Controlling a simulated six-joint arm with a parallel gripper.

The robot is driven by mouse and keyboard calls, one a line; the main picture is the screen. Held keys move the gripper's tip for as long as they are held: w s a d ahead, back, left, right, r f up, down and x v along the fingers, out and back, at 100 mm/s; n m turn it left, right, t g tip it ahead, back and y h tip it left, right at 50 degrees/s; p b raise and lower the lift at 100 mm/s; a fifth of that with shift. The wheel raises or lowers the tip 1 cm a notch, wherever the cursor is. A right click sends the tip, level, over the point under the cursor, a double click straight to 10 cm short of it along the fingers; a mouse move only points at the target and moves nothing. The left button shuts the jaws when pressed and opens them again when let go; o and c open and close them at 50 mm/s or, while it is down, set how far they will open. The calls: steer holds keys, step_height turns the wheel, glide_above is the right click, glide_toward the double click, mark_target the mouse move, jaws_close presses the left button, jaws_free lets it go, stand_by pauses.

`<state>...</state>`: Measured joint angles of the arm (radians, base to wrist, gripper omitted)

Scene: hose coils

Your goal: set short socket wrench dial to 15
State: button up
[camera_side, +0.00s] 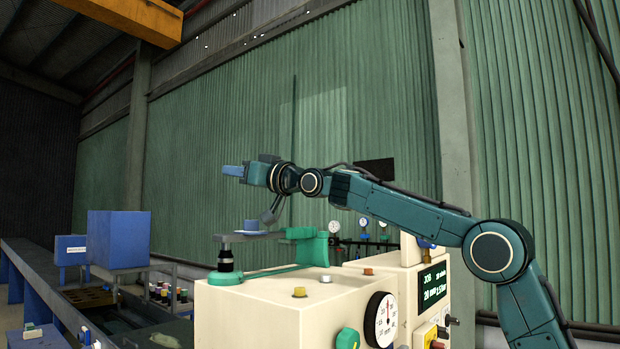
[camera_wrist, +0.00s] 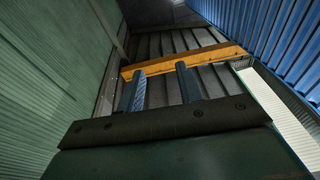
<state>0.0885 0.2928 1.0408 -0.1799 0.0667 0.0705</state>
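My gripper (camera_side: 235,170) is raised above the cream machine and points left in the side view. In the wrist view its two fingers (camera_wrist: 161,88) stand apart with nothing between them. No short socket wrench can be made out for certain in either view. A round white dial (camera_side: 381,320) with a dark rim and a needle is on the front of the cream machine (camera_side: 250,315). Its numbers are too small to read surely, and I cannot tell whether it belongs to a wrench. My gripper is well away from the dial, touching nothing.
A green clamp-like frame (camera_side: 312,248) stands on the machine, below my gripper. A green knob (camera_side: 348,339) is beside the dial, and a lit job display (camera_side: 433,285) is to the right. A blue box (camera_side: 118,239) stands at left. The air around my gripper is clear.

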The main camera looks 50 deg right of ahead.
steer(key=s+n+g+y, duration=0.1)
steer(key=s+n+y, duration=0.1)
steer(key=n+y, duration=0.15)
steer(key=n+g+y, duration=0.3)
steer(key=g+y, duration=0.1)
steer(key=y, duration=0.2)
glide_above(257, 222)
steer(key=v, duration=0.3)
step_height(257, 222, down, 4)
steer(key=shift+d+r+h, duration=0.1)
steer(key=shift+r+h, duration=0.15)
steer(key=shift+f, duration=0.25)
steer(key=shift+w+a+f, duration=0.3)
steer(key=shift+w+f, duration=0.1)
steer(key=shift+f, duration=0.7)
steer(key=shift+w+a+f, duration=0.3)
steer(key=shift+w+f, duration=0.15)
steer(key=shift+f, duration=0.65)
steer(key=shift+w+a+f, duration=0.3)
steer(key=shift+w+f, duration=0.1)
steer(key=shift+f, duration=0.65)
